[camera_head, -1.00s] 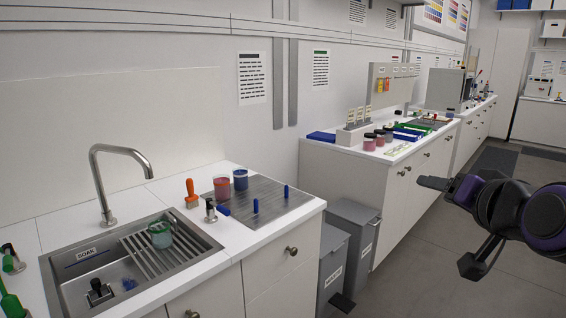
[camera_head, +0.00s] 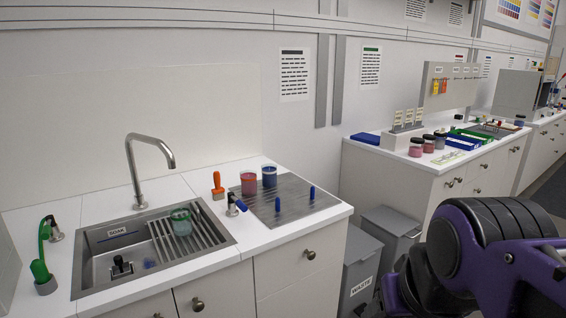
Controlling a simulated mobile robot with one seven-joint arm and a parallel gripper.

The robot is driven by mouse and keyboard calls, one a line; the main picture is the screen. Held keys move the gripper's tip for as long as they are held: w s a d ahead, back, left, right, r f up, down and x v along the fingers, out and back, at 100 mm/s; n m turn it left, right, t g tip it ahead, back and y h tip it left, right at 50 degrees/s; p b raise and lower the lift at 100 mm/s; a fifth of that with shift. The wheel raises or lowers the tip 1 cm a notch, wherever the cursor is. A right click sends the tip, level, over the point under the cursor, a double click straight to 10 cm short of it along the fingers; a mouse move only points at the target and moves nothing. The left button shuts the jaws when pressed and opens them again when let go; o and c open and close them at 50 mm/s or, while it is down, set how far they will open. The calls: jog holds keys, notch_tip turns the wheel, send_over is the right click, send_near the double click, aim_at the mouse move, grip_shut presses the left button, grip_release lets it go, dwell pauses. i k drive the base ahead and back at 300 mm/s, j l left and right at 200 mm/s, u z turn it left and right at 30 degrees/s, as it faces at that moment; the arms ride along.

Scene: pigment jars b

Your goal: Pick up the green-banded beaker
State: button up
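The green-banded beaker (camera_head: 181,224) looks clear with a green band near its top. It stands in the sink (camera_head: 90,292), on the slatted metal rack (camera_head: 207,236) at the sink's right side. Nothing hides it from above. My purple and black arm fills the lower right of the view, well apart from the beaker. My gripper itself is not visible, so its opening cannot be seen.
The tap (camera_head: 148,150) rises behind the sink. A red beaker (camera_head: 249,185) and a blue beaker (camera_head: 269,178) stand on the drainboard (camera_head: 300,209), near an orange-handled brush (camera_head: 217,184) and blue pegs. Grey bins (camera_head: 360,262) stand right of the counter.

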aim_at(182, 222)
jog(key=i+l, duration=0.1)
jog(key=i, duration=0.2)
jog(key=i+l+u, duration=0.1)
jog(key=i, duration=0.2)
jog(key=u, duration=1.55)
